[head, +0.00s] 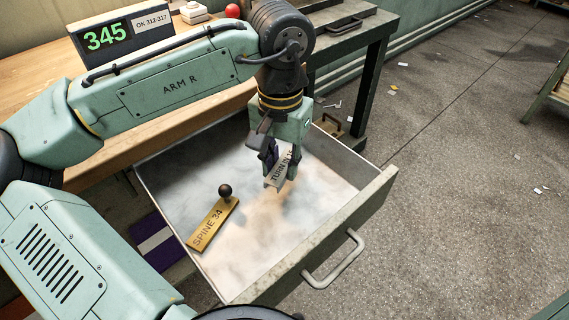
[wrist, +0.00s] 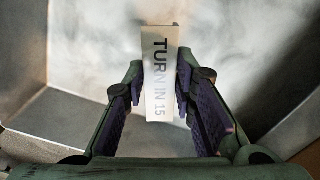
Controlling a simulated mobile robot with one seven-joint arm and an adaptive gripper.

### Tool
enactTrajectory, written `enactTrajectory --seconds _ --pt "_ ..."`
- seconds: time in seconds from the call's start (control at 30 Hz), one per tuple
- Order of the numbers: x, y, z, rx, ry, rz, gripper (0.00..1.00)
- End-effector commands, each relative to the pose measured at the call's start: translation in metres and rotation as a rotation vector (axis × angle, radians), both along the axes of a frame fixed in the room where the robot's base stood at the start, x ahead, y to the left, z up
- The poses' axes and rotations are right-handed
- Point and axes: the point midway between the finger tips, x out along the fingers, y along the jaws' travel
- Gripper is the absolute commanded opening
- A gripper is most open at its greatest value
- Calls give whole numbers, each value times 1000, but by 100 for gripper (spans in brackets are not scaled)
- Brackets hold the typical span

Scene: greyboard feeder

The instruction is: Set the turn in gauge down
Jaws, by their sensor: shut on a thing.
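The turn in gauge (head: 277,176) is a pale metal piece lettered "TURN IN 15". My gripper (head: 277,168) is shut on it, inside the outline of the open drawer (head: 360,205). In the wrist view the gauge (wrist: 159,85) stands between the two purple-padded fingers (wrist: 159,90), its lettering facing the camera. It appears to be above the drawer floor; the exact gap is hard to tell. A brass gauge marked "SPINE 34" (head: 212,224) with a black ball knob lies on the drawer floor to the left of my gripper.
The drawer's front wall with its handle (head: 335,260) is at the lower right. The drawer floor right of the brass gauge is bare. A wooden bench (head: 40,110) with a display reading 345 (head: 107,37) and a red ball (head: 232,11) stands behind.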

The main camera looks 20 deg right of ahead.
Motion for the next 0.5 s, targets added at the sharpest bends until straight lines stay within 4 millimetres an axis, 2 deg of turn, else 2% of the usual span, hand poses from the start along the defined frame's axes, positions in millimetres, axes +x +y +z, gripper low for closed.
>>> enactTrajectory --seconds 0.1,0.27,0.5 --pt "13 -10 -1 0 0 1 0" --pt "23 -18 -2 1 -1 1 0" --pt "24 -18 -35 1 -3 1 0"
